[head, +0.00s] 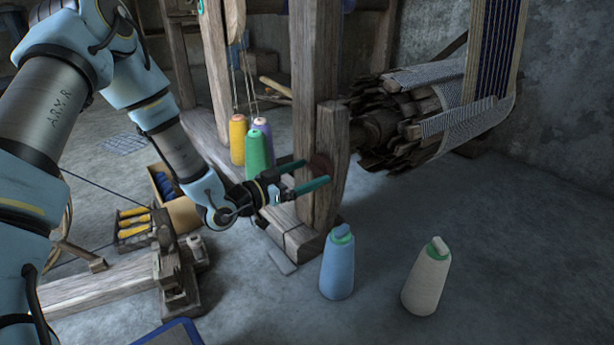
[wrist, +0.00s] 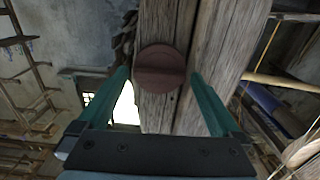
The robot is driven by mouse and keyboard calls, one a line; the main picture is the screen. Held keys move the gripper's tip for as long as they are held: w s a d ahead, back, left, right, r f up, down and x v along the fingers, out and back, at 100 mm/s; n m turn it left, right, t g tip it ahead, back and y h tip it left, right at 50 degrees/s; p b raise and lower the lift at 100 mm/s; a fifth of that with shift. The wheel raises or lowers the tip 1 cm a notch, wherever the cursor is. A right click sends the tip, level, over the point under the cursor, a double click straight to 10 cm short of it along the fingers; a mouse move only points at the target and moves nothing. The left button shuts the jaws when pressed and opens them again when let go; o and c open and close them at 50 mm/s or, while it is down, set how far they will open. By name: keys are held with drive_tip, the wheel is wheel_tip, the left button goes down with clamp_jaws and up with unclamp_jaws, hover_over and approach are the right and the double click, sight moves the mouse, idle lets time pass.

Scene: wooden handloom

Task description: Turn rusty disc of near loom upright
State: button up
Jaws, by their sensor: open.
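The rusty disc (wrist: 160,62) is a reddish-brown round plate on the face of a wooden loom post (wrist: 157,112). A raised bar runs across it, nearly level in the wrist view. In the head view the disc (head: 321,164) shows only partly, dark red on the near post (head: 328,200), behind my fingers. My gripper (head: 316,172) is open with its green fingers pointing at the post. In the wrist view the fingers of my gripper (wrist: 160,76) stand left and right of the disc, apart from it. I cannot tell the exact gap in depth.
A blue cone (head: 338,262) and a cream cone (head: 427,277) stand on the floor to the right. Green, yellow and purple cones (head: 259,150) stand by the loom base behind my gripper. The warp roller (head: 420,120) sits behind the post.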

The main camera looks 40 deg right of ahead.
drive_tip(key=c, duration=1.2)
drive_tip(key=shift+o, duration=0.2)
drive_tip(key=shift+r+n+p, duration=0.1)
drive_tip(key=shift+n+p, duration=0.2)
drive_tip(key=shift+p, duration=0.25)
drive_tip(key=n+p, duration=0.3)
drive_tip(key=shift+r, duration=0.1)
drive_tip(key=n+p, duration=0.4)
drive_tip(key=n, duration=0.1)
drive_tip(key=shift+p, duration=0.35)
drive_tip(key=n+p, duration=0.2)
drive_tip(key=n, duration=0.2)
drive_tip(key=shift+n, duration=0.4)
drive_tip(key=n, duration=0.2)
drive_tip(key=n+p, duration=0.1)
drive_tip(key=n, duration=0.1)
drive_tip(key=shift+f, duration=0.25)
drive_tip(key=shift+s+n, duration=0.1)
drive_tip(key=shift+n, duration=0.3)
